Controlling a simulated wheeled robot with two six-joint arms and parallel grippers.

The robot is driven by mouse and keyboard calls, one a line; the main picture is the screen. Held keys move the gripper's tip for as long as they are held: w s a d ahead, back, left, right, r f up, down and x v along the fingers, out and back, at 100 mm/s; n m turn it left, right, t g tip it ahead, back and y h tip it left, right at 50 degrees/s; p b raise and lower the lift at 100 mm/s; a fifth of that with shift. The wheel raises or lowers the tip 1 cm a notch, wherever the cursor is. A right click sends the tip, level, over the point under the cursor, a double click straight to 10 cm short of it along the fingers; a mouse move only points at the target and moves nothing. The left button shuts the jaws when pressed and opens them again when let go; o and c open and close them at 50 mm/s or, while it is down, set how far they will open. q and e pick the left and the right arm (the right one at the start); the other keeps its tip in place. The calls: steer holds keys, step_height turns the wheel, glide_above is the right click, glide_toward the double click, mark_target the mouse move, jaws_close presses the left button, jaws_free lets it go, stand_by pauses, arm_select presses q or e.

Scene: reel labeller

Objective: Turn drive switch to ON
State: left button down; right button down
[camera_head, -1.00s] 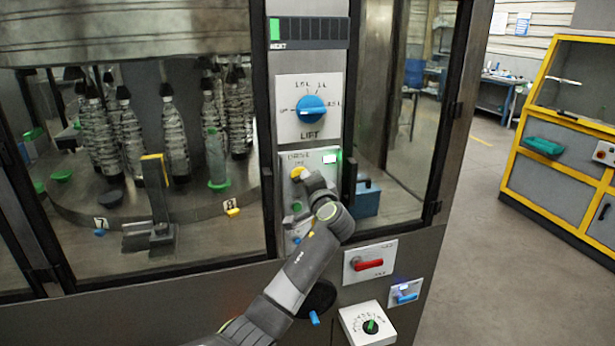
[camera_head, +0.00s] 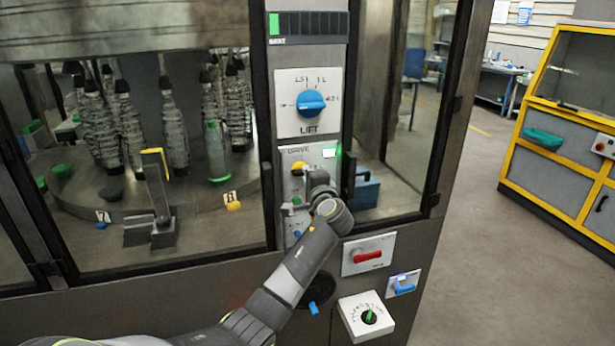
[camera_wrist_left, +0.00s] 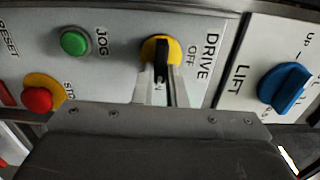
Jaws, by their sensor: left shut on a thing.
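The drive switch, a yellow disc with a black handle, shows in the left wrist view (camera_wrist_left: 160,48) beside the words DRIVE and OFF. Its handle points down in that view, towards partly hidden lettering between the fingers. My left gripper (camera_wrist_left: 162,82) is shut on the black handle. In the head view the yellow disc (camera_head: 299,167) shows just above my left gripper (camera_head: 302,193), which hides part of the drive panel. My right gripper is not in view.
The blue LIFT knob (camera_head: 311,102) is above the drive panel. In the wrist view, the green JOG button (camera_wrist_left: 75,41) and red stop button (camera_wrist_left: 38,98) lie left of the switch. A red-handled switch (camera_head: 368,256) and a dial box (camera_head: 367,316) are lower right.

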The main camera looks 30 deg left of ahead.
arm_select(q)
steer(key=c, duration=1.5)
jaws_free()
steer(key=shift+o, duration=0.2)
steer(key=shift+d, duration=0.15)
steer(key=b+v, duration=0.6)
steer(key=v, duration=1.1)
steer(key=shift+s, duration=0.2)
